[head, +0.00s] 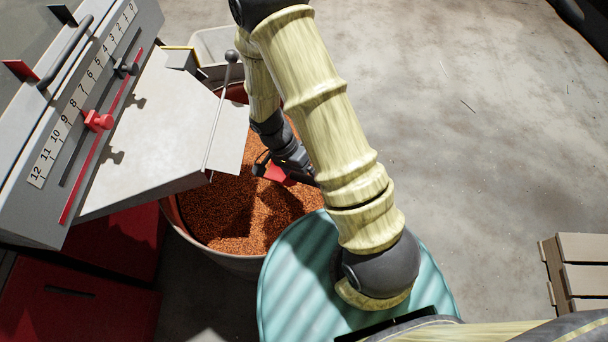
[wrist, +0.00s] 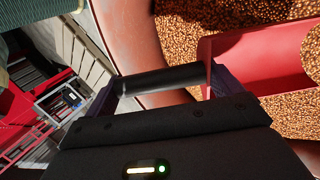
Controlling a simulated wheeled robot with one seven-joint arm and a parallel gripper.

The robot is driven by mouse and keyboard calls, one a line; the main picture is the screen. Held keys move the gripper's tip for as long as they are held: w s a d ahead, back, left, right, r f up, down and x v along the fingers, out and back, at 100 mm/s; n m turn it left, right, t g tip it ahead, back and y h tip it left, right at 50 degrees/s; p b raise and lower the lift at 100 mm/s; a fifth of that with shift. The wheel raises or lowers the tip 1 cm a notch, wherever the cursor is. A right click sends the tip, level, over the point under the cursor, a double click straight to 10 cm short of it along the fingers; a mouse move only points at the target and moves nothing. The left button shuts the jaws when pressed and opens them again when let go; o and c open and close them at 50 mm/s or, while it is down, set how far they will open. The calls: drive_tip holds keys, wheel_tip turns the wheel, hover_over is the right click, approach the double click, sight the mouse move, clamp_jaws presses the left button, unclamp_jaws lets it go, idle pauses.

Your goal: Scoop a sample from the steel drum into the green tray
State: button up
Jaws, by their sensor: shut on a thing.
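The steel drum (head: 238,262) stands below the chute, filled with copper-coloured granules (head: 235,205). Its rust-brown wall (wrist: 128,38) curves across the wrist view. My gripper (head: 288,160) is low over the drum's right side. In the wrist view, it is shut on the black handle (wrist: 160,80) of a red scoop. The red scoop (head: 279,175) is at the granules, and its red wall (wrist: 250,60) shows in the wrist view. I cannot tell how much it holds. I cannot make out a green tray; a round teal surface (head: 295,285) is beside the drum.
A grey chute (head: 160,125) with a lever (head: 218,110) overhangs the drum's left. A numbered scale panel (head: 85,95) and red cabinets (head: 75,300) are at left. A slatted pallet (head: 585,270) lies at right. Concrete floor is clear at upper right.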

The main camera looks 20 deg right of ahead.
sight(294, 174)
drive_tip(key=shift+s+a+f+b, duration=0.15)
drive_tip(key=shift+f+b, duration=0.15)
drive_tip(key=shift+f, duration=0.2)
drive_tip(key=shift+f+b, duration=0.5)
drive_tip(key=shift+f, duration=0.1)
drive_tip(key=w+a+f+t+y+b, duration=0.2)
drive_tip(key=w+a+f+b, duration=0.2)
drive_tip(key=f+b, duration=0.4)
drive_tip(key=shift+w+f+b, duration=0.35)
drive_tip(key=shift+w+b, duration=0.15)
drive_tip(key=shift+b, duration=0.2)
idle(0.6)
drive_tip(key=shift+t, duration=0.3)
